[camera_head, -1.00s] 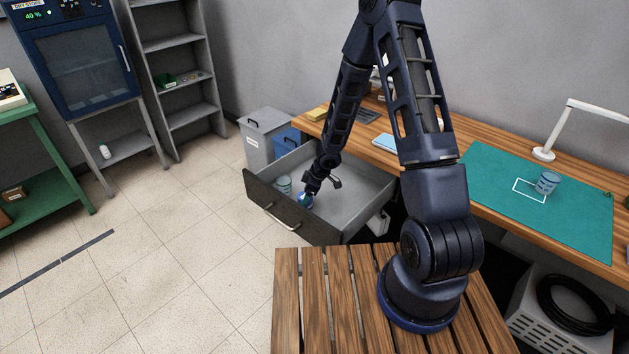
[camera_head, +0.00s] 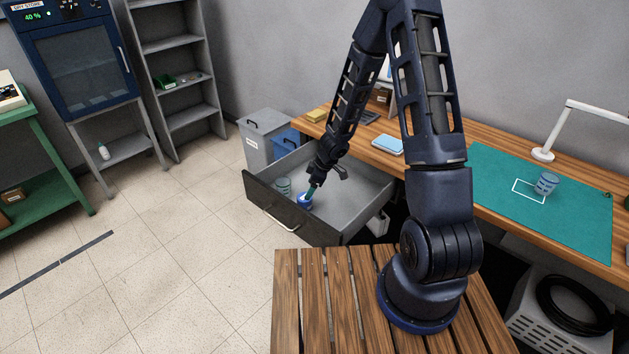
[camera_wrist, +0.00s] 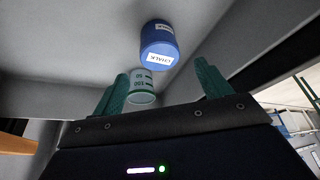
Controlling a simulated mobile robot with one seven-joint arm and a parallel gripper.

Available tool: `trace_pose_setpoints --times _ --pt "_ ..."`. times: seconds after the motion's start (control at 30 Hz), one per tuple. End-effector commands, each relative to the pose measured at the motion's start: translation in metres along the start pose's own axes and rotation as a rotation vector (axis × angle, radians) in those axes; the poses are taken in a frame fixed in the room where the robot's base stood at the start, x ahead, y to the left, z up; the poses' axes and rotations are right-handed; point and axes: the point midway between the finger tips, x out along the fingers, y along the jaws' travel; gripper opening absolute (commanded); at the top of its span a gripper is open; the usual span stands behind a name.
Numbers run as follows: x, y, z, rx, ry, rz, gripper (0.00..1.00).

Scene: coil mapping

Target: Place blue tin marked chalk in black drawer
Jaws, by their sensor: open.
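The blue tin marked CHALK (camera_wrist: 159,46) stands on the floor of the open black-fronted drawer; in the head view the blue tin (camera_head: 305,201) is near the drawer's front left corner. The drawer (camera_head: 290,216) is pulled out under the bench and has a grey inside. My gripper (camera_head: 312,189) is just above the blue tin in the head view. In the wrist view its green fingers (camera_wrist: 160,90) are spread wide, and the tin is beyond them, with nothing held. A grey-green labelled tin (camera_wrist: 142,86) stands beside the blue tin, and also shows in the head view (camera_head: 283,186).
Another grey-blue tin (camera_head: 546,183) stands on the green mat (camera_head: 580,215) by a white outline. Grey and blue bins (camera_head: 262,135) stand behind the drawer. The drawer walls surround my gripper closely at the front left. The tiled floor at left is clear.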

Motion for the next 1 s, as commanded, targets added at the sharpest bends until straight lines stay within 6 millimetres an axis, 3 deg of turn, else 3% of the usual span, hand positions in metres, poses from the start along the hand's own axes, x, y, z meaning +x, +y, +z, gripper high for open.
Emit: trace_pose_setpoints --times 0.2,0.67,0.77,1.0 --pt "-0.021 0.0 -0.001 -0.003 0.0 0.001 0.77" --pt "-0.043 0.009 -0.001 0.014 -0.003 0.038 0.77" --pt "-0.067 0.025 -0.001 0.046 -0.011 0.121 0.77" --pt "-0.157 0.069 0.009 0.18 -0.052 0.389 0.77"
